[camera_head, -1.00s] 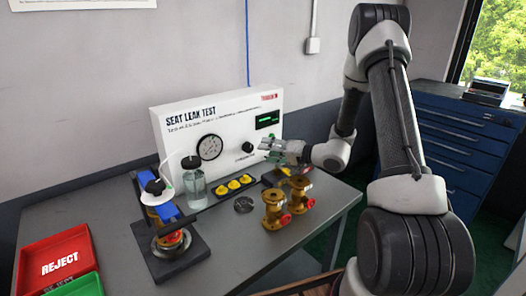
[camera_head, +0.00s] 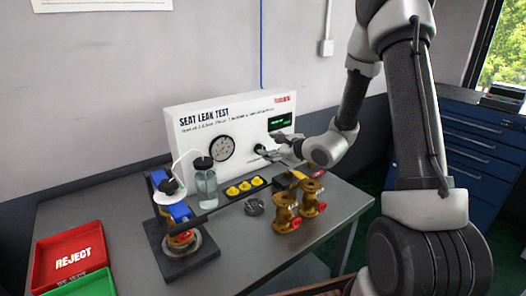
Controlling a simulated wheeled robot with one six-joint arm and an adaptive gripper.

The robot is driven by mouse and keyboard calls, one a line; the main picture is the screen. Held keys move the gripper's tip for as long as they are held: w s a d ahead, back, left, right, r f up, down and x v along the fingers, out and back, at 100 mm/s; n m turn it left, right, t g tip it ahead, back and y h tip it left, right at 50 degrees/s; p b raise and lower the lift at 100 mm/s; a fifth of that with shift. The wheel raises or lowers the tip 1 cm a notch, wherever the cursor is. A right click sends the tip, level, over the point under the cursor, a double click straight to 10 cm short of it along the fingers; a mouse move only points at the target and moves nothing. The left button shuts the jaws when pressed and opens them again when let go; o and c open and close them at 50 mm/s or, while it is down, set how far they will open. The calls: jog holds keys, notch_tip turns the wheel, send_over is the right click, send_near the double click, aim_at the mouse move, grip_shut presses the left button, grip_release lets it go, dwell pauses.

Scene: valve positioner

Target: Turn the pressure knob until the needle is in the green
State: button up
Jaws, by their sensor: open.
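The white seat leak test panel (camera_head: 190,143) stands at the back of the grey table. Its round dial gauge (camera_head: 221,148) has a white face; the needle and any green zone are too small to read. The dark pressure knob (camera_head: 260,149) is on the panel's front, right of the gauge and below the lit green display (camera_head: 279,122). My gripper (camera_head: 267,153) is open at the knob, coming from the right. Its fingers partly cover the knob, and I cannot tell whether they touch it.
A clear bottle (camera_head: 205,184) and a clamp fixture (camera_head: 180,240) stand left of centre. A tray of yellow caps (camera_head: 245,187) and brass valves (camera_head: 286,212) stand in front of the panel. A red reject tray (camera_head: 70,257) is at left.

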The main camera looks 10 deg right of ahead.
jog(key=w+a+f+m, duration=0.1)
jog(key=w+f+m, duration=0.3)
jog(key=w+m, duration=0.2)
jog(key=shift+w+a+f+m+h, duration=0.2)
jog(key=shift+w+a+m+h, duration=0.15)
jog(key=shift+m, duration=0.25)
jog(key=c, duration=1)
